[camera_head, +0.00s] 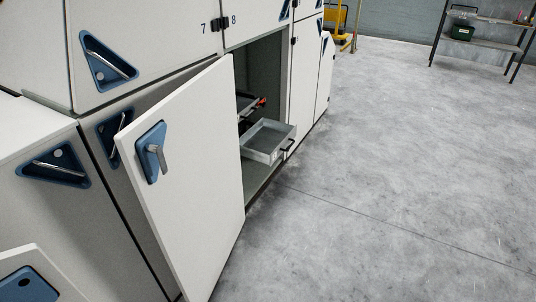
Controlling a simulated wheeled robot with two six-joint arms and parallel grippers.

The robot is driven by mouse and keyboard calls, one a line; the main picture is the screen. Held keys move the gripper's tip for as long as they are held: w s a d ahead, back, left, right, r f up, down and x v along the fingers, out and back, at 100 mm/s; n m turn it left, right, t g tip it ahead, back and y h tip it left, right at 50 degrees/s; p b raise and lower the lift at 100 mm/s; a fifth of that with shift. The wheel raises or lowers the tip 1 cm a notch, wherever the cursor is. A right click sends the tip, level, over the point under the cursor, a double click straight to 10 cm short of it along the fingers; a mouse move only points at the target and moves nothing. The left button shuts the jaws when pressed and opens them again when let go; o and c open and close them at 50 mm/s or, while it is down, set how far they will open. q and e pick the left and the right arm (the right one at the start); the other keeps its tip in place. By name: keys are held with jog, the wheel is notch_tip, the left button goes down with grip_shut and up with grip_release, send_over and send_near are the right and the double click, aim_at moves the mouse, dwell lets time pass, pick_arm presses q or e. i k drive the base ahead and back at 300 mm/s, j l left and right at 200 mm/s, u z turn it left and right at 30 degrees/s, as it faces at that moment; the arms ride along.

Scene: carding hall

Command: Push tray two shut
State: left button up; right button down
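A grey tray (268,141) sticks out of an open cabinet in the middle of the head view. It has a dark handle (289,145) on its front and a small pale label that is too small to read surely. Behind and a little above it, another dark tray or shelf (246,103) with something red on it shows partly inside the cabinet. The open white door (187,172) hides part of the cabinet's inside. Neither of my grippers is in view.
The door stands swung out, with a blue plate and lever handle (153,152). Other white cabinet doors (303,82) line the wall, some marked 7 and 8. The grey concrete floor (400,160) to the right is clear. A shelf rack (485,38) stands far back right.

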aim_at(264, 142)
jog(key=i+l+u, duration=0.15)
jog(key=u, duration=0.3)
jog(key=i+l+u, duration=0.25)
jog(key=u, duration=0.2)
jog(key=i+l, duration=0.15)
jog(key=l, duration=0.15)
jog(key=i+l+u, duration=0.15)
jog(key=l, duration=0.2)
jog(key=i+l, duration=0.2)
jog(key=l, duration=0.15)
jog(key=i+l+u, duration=0.15)
jog(key=l, duration=0.15)
jog(key=i+l, duration=0.15)
jog(key=l, duration=0.2)
jog(key=i+l+u, duration=0.15)
jog(key=l, duration=0.2)
jog(key=i+l, duration=0.1)
jog(key=l, duration=0.3)
jog(key=i+l, duration=0.1)
jog(key=l, duration=0.2)
jog(key=i+l, duration=0.1)
jog(key=l, duration=0.25)
jog(key=i+l, duration=0.1)
jog(key=l, duration=0.2)
jog(key=i+u, duration=0.05)
